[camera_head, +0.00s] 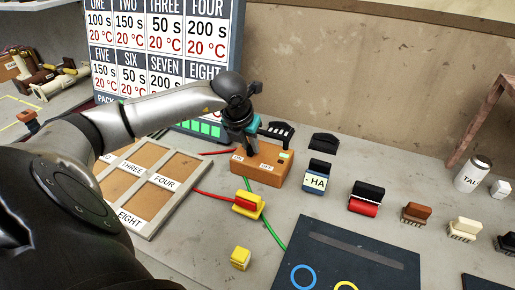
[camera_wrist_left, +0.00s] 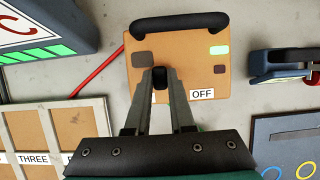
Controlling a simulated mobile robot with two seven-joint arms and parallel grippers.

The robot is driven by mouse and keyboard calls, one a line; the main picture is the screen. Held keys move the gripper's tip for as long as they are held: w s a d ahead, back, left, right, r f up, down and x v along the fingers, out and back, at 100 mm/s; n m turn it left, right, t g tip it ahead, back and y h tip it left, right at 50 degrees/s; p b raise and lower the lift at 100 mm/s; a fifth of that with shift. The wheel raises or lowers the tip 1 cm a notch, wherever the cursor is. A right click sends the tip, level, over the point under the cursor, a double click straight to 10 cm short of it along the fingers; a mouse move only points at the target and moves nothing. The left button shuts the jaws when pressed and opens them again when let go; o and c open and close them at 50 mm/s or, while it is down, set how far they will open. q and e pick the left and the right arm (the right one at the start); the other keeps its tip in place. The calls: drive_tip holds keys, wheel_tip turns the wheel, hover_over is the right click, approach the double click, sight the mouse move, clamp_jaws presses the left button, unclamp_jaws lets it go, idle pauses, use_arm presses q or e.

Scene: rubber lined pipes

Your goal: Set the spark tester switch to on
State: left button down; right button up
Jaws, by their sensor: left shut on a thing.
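The spark tester is an orange-brown box (camera_head: 268,178) on the table, with an ON label at its left, an OFF label to the right and a dark handle. It also shows in the left wrist view (camera_wrist_left: 200,80), where a pale green patch (camera_wrist_left: 219,50) is bright at its upper right. My left gripper (camera_head: 246,150) is over the left part of its top. In the left wrist view my left gripper (camera_wrist_left: 160,85) is shut on the small black switch (camera_wrist_left: 159,80). The fingers hide the ON label there, and which way the switch leans cannot be told.
A divided tray (camera_head: 155,185) with numbered labels lies to the left. A red-and-yellow clip (camera_head: 248,204) and a yellow block (camera_head: 241,258) lie in front. A blue-black device (camera_head: 317,178) stands to the right. Red and green leads run near the box. A dark mat (camera_head: 350,250) lies front right.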

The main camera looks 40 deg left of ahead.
use_arm(q)
drive_tip(key=shift+a, duration=0.2)
drive_tip(key=c, duration=0.8)
unclamp_jaws()
drive_tip(key=shift+o, duration=0.2)
drive_tip(key=v, duration=1.5)
drive_tip(key=shift+r+p, duration=0.15)
drive_tip(key=shift+p, duration=0.25)
